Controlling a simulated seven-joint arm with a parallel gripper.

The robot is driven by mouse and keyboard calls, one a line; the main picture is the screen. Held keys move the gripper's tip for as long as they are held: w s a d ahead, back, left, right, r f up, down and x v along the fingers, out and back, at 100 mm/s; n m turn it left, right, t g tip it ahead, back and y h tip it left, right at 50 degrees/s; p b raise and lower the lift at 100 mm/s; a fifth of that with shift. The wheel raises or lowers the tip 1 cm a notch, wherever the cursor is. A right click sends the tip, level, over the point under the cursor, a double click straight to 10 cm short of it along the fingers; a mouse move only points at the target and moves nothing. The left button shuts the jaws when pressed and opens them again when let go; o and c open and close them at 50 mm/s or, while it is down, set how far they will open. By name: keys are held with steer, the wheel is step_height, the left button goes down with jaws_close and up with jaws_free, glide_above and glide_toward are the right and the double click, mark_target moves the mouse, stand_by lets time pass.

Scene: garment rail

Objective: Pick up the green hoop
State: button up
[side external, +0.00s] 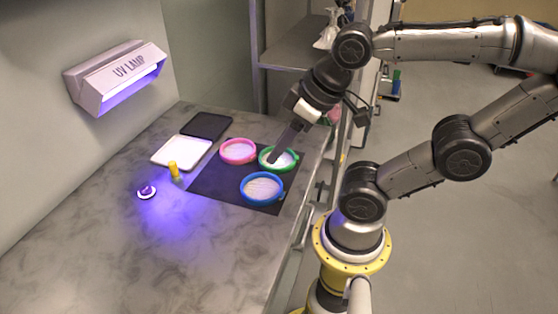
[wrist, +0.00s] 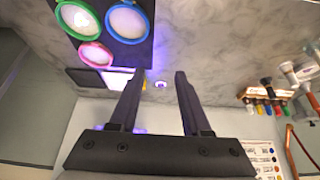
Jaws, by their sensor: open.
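The green hoop (side external: 283,170) lies on the black mat (side external: 214,181) near the counter's right edge, with a pale surface inside its rim. In the wrist view the green hoop (wrist: 60,22) is at the upper left, off to the side of the fingers. My gripper (side external: 272,160) points down and overlaps the green hoop in the side view; the height between them is hard to tell. In the wrist view my gripper (wrist: 159,76) has its two fingers apart with nothing held between them.
A pink hoop (side external: 223,157) and a blue hoop (side external: 263,203) lie close to the green one. A white tray (side external: 181,151), black tray (side external: 208,125), yellow cylinder (side external: 174,170) and small round item (side external: 147,191) sit leftward. A UV lamp (side external: 117,76) is on the wall. The front counter is clear.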

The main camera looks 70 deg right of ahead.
stand_by(0.3)
steer(key=n+g, duration=0.6)
steer(key=n, duration=1.1)
glide_above(294, 161)
steer(key=f, duration=1.4)
steer(key=shift+s+d+f, duration=0.1)
steer(key=shift+s+f, duration=0.05)
steer(key=shift+s, duration=0.1)
steer(key=shift+w+f, duration=0.15)
steer(key=shift+f, duration=1.2)
steer(key=shift+w+f, duration=0.15)
steer(key=shift+f, duration=1.2)
